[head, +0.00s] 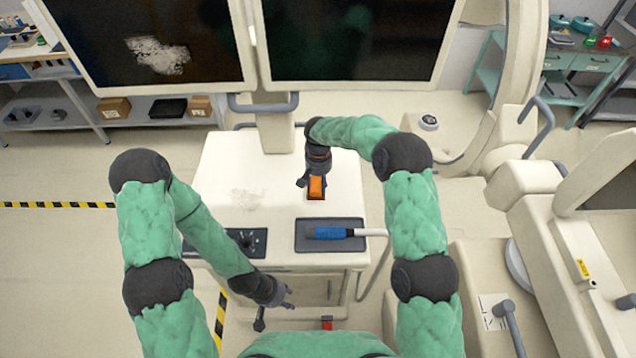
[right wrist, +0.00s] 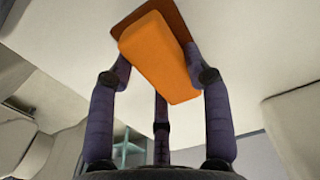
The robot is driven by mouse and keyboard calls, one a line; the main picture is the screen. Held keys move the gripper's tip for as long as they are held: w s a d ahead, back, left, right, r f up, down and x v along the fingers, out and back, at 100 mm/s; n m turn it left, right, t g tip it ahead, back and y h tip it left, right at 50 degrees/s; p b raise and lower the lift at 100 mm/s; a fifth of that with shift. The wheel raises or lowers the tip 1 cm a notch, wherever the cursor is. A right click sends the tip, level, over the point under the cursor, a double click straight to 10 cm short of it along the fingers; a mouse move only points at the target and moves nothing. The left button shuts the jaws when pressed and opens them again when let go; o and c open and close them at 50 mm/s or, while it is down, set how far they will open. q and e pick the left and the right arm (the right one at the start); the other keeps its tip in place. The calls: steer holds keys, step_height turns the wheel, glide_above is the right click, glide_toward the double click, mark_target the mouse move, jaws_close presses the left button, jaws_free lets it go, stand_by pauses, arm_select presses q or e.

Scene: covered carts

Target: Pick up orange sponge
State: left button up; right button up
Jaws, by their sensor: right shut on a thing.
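The orange sponge (head: 316,188) is at the white cart top, behind the dark tray, in the head view. My right gripper (head: 311,181) reaches down over it and is shut on it. In the right wrist view the sponge (right wrist: 160,58) sits between the fingers of my right gripper (right wrist: 158,66), with a flat brown layer at its far side. I cannot tell whether it touches the cart top. My left gripper (head: 275,307) is low, in front of the cart, with its fingers spread and empty.
The white cart (head: 222,165) holds a dark tray (head: 310,245) with a blue-handled tool (head: 328,233) and a dark recessed panel (head: 247,241). Two large monitors (head: 350,40) stand behind. A white machine (head: 590,260) is at right. The cart top's left side is mostly clear.

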step_height(320, 180, up, 3)
steer(key=shift+w+f, duration=0.1)
steer(key=s+r, duration=0.2)
steer(key=s+a+r, duration=0.1)
steer(key=s+r, duration=0.1)
steer(key=r, duration=0.1)
steer(key=shift+s+a+r, duration=0.2)
steer(key=shift+s, duration=0.15)
steer(key=s+a+r+b, duration=0.1)
steer(key=s+r, duration=0.3)
steer(key=s, duration=0.5)
steer(key=shift+a, duration=0.75)
steer(key=o, duration=0.5)
steer(key=c, duration=0.4)
steer(key=shift+o, duration=0.2)
